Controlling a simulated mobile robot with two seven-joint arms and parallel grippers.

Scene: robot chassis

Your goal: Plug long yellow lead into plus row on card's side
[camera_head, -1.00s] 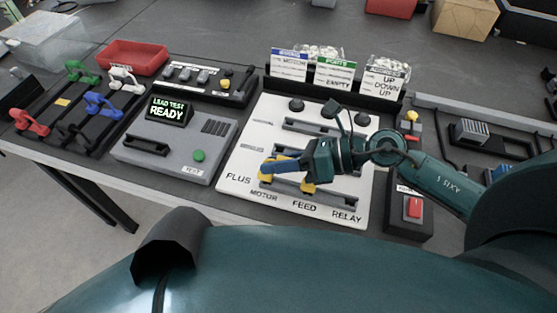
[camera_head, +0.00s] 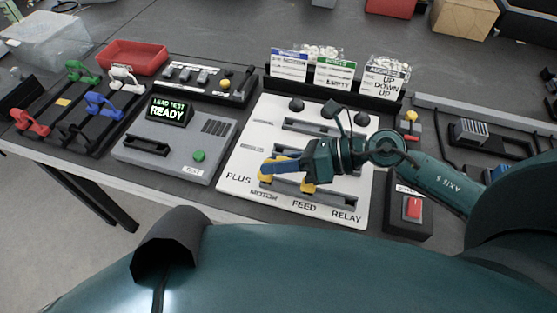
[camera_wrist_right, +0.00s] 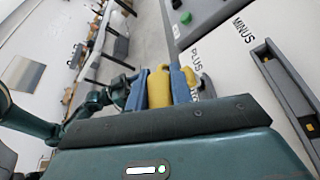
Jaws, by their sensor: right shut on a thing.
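My right gripper (camera_head: 270,167) has blue fingers shut on a yellow plug (camera_head: 265,175) of a lead, over the PLUS end of the white board (camera_head: 236,192). In the right wrist view the yellow plug (camera_wrist_right: 159,88) sits between the two blue fingers. A second yellow piece (camera_head: 308,188) shows below the gripper body, near the middle of the lower row; I cannot tell how it joins the first. Whether the held plug is seated in the row is hidden. Three cards (camera_head: 289,65) (camera_head: 335,75) (camera_head: 383,80) stand behind the board. My left gripper is not in view.
A grey tester (camera_head: 172,150) reading LEAD TEST READY stands left of the board. Further left, a dark rack holds red (camera_head: 30,123), blue (camera_head: 103,106), green (camera_head: 80,71) and white (camera_head: 125,78) leads. A red button box (camera_head: 413,208) stands to the right.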

